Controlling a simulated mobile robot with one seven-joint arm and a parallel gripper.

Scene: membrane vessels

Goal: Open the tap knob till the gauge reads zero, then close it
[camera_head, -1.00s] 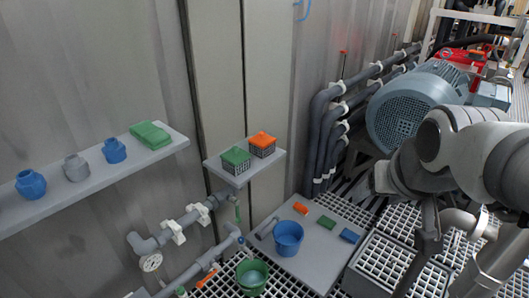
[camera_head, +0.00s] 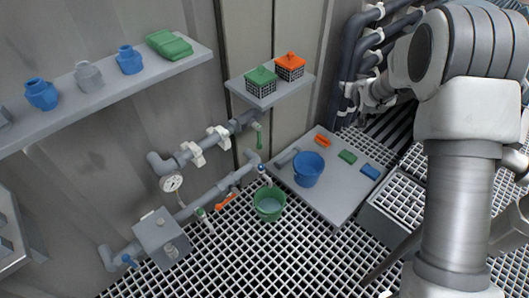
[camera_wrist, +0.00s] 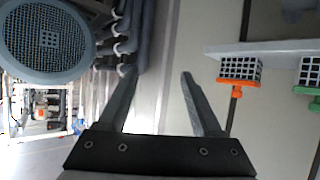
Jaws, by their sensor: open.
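The round white gauge (camera_head: 172,183) sits on the grey wall pipe at lower left in the head view; its reading is too small to tell. I cannot tell which is the tap knob. My gripper (camera_wrist: 158,73) is open and empty in the wrist view, its two fingers apart in front of the wall. It is well away from the gauge and handles, neither of which shows in the wrist view.
A green bucket (camera_head: 270,203) stands on the grating below the pipes. A blue bucket (camera_head: 308,169) and small coloured blocks sit on a grey plate (camera_head: 328,205). A small shelf (camera_head: 256,99) holds two lidded baskets; a longer shelf (camera_head: 70,110) holds jars and a green case.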

